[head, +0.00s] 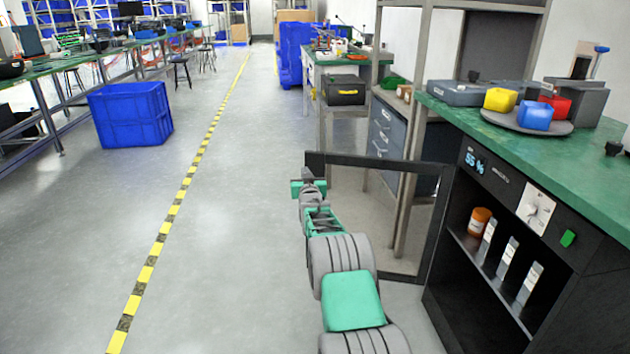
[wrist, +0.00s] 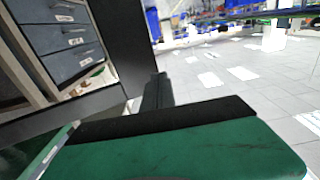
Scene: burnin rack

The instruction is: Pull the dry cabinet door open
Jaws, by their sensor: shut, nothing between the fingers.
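The dry cabinet (head: 472,300) stands at the right under a green worktop. Its front is open, with shelves showing inside. Its dark-framed clear door (head: 385,168) is swung far out to the left of the cabinet. My gripper (head: 309,187) is at the door's far free edge, shut with nothing held. I cannot tell whether it touches the frame. In the wrist view, green and black gripper parts (wrist: 185,145) fill the bottom, and a dark bar, apparently the door frame (wrist: 118,45), stands just beyond. The door handle is not clearly visible.
An orange jar (head: 479,221) and several pale upright items stand on the cabinet shelf. A grey drawer unit (head: 385,135) stands behind the door. A blue crate (head: 130,115) is on the floor at left. The floor left of my arm is clear, crossed by a yellow-black line (head: 166,227).

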